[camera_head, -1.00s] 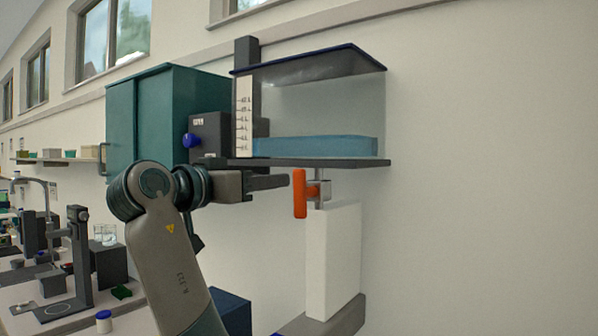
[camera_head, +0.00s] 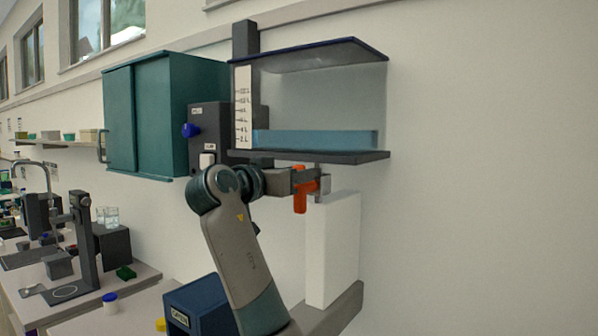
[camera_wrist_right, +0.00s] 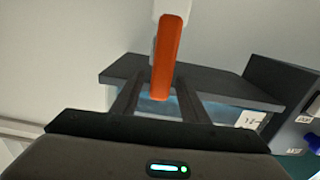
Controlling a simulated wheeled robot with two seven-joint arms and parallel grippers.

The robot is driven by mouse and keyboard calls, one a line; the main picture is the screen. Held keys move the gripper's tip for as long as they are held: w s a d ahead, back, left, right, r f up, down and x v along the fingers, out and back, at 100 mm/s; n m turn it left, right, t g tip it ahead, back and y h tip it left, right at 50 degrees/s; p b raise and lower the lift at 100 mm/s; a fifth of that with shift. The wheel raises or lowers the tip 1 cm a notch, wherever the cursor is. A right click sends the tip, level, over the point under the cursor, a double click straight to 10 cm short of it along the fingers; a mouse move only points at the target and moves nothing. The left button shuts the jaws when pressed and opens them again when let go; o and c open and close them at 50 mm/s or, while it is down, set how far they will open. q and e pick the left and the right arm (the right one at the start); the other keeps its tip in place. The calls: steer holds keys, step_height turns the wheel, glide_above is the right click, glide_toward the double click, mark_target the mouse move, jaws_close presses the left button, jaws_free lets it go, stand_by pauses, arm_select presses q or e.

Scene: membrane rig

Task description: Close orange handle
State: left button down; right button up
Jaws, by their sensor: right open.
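The orange handle (camera_head: 300,203) hangs upright on a metal valve under the clear tank (camera_head: 320,100), above a white block (camera_head: 333,250). My right gripper (camera_head: 308,177) is open at the handle's upper part, just below the tank's shelf, and partly covers the handle. In the right wrist view the orange handle (camera_wrist_right: 166,55) runs lengthwise, its near end between my two dark fingers (camera_wrist_right: 158,90). A gap shows on each side there; I cannot tell whether either finger touches it. My left gripper is out of view.
The tank's dark shelf (camera_head: 350,157) lies close above my gripper. A dark control box (camera_head: 208,125) with a blue knob (camera_head: 190,130) and a teal cabinet (camera_head: 150,110) stand to the left. Blue water lies in the tank's bottom. The wall at right is bare.

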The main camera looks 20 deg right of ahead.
jaws_close()
steer(key=shift+a+n, duration=0.1)
steer(key=shift+n, duration=0.2)
steer(key=shift+w+a+f+n+b, duration=0.1)
steer(key=shift+w+n+b, duration=0.15)
steer(key=shift+n, duration=0.3)
steer(key=shift+w+a+f+n+b, duration=0.1)
steer(key=shift+n+b, duration=0.25)
steer(key=shift+n, duration=0.2)
steer(key=f+n+b, duration=0.1)
steer(key=n, duration=0.4)
steer(key=w+a+f+n+b, duration=0.1)
steer(key=n, duration=0.4)
steer(key=w+f+n, duration=0.1)
steer(key=n, duration=0.3)
steer(key=shift+a+n+b, duration=0.3)
steer(key=shift+n+b, duration=0.1)
steer(key=shift+f, duration=0.1)
